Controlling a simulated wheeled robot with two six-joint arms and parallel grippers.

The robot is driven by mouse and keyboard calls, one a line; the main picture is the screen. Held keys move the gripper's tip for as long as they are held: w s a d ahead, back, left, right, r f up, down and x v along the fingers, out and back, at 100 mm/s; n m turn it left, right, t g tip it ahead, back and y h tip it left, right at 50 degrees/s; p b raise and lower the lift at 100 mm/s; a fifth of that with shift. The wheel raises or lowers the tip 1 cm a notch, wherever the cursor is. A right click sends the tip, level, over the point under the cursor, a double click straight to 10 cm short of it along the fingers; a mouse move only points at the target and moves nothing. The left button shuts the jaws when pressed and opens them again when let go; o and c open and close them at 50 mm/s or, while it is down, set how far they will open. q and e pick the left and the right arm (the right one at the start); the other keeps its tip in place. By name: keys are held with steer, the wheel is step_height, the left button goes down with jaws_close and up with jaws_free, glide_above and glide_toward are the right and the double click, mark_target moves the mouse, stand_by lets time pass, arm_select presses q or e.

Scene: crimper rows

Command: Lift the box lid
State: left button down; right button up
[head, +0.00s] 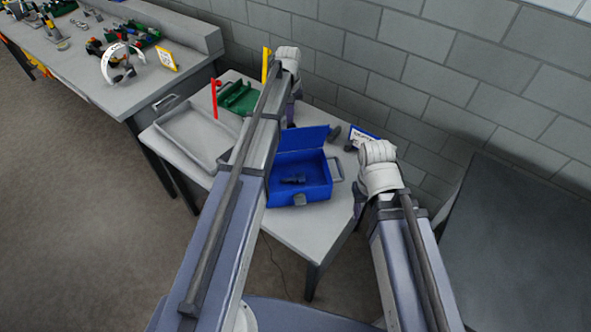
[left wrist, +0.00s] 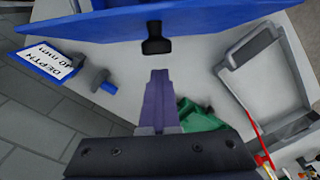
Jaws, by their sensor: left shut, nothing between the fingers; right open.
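The blue box (head: 317,196) stands on the small grey table with its lid (head: 304,138) raised and tilted back, so the inside shows. A dark tool (head: 292,181) lies in it. In the left wrist view the lid (left wrist: 190,18) crosses the top, with a black latch (left wrist: 156,42) on its edge. My left gripper (head: 291,112) is beyond the lid; its purple fingers (left wrist: 158,95) are shut and empty, apart from the latch. My right gripper (head: 359,203) is open to the right of the box; its fingers are mostly hidden by its wrist.
A grey tray (head: 173,128) and a green container (head: 239,98) stand left of the box, near red (head: 214,98) and yellow (head: 265,65) posts. A blue-edged sign (left wrist: 50,65) stands behind the lid. A cluttered bench (head: 85,62) is at far left; a block wall bounds the back.

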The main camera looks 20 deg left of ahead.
arm_select(q)
steer(key=w, duration=0.1)
steer(key=w+a, duration=0.1)
steer(key=shift+w+a, duration=0.15)
steer(key=shift+w, duration=0.2)
steer(key=c, duration=1.1)
jaws_free()
step_height(320, 180, up, 8)
steer(key=p, duration=0.7)
steer(key=shift+f+p, duration=0.1)
steer(key=shift+p, duration=0.3)
steer(key=shift+f, duration=0.1)
